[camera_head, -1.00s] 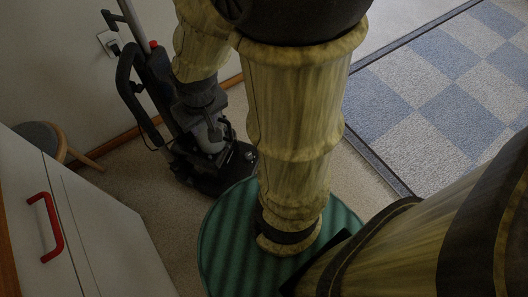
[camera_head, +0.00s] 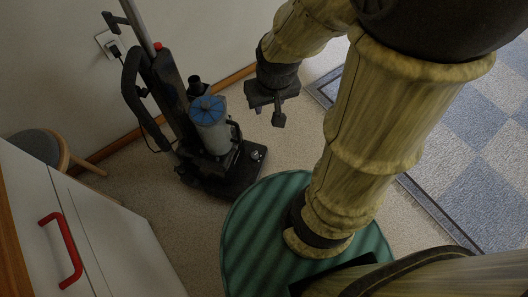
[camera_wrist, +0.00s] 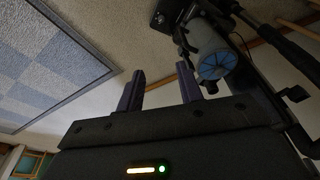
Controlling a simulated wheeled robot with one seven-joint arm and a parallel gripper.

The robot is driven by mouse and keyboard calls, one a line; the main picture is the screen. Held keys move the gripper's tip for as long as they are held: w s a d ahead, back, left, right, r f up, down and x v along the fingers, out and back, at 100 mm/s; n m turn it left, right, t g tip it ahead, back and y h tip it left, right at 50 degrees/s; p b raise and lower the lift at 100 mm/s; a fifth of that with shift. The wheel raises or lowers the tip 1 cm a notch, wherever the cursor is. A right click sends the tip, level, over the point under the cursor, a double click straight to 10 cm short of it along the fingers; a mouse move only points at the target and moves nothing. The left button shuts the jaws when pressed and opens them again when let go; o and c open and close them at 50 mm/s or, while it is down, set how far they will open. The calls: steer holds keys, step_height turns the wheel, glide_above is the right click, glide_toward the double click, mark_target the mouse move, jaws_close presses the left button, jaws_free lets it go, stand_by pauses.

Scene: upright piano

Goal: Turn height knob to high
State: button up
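An upright vacuum cleaner (camera_head: 212,165) stands on the carpet by the wall, with a grey canister topped by a blue disc (camera_head: 207,109). A small light round knob (camera_head: 255,155) shows on top of its dark base; I cannot read its setting. My gripper (camera_head: 268,114) hangs to the right of the canister, apart from the vacuum. In the wrist view my gripper (camera_wrist: 160,88) has its two fingers apart with nothing between them. That view shows the blue disc (camera_wrist: 216,66) at upper right and the knob (camera_wrist: 160,18) near the top edge.
A white cabinet with a red handle (camera_head: 61,249) is at the left, with a round stool (camera_head: 37,146) behind it. A plug sits in a wall outlet (camera_head: 109,43). A blue-grey checkered rug (camera_head: 480,150) lies at the right. Carpet near the vacuum's right side is clear.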

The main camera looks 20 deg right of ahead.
steer(key=shift+d, duration=0.1)
steer(key=shift+o, duration=0.2)
steer(key=o, duration=0.3)
steer(key=shift+o, duration=0.6)
steer(key=shift+w+d+f, duration=0.15)
steer(key=shift+w+f, duration=0.1)
steer(key=shift+f, duration=0.1)
steer(key=w+d+f+n+y+b, duration=0.1)
steer(key=w+f+n+b, duration=0.2)
steer(key=f, duration=1)
steer(key=w+d+f+n+y+b, duration=0.1)
steer(key=w+d+f+n+b, duration=0.1)
steer(key=f, duration=1.1)
steer(key=w+d+f+n+y+b, duration=0.1)
steer(key=w+f+n+b, duration=0.3)
steer(key=f, duration=0.9)
steer(key=shift+w+d+f+n+y, duration=0.15)
steer(key=shift+w+d+n+y, duration=0.25)
steer(key=shift+n, duration=0.4)
steer(key=shift+w, duration=0.1)
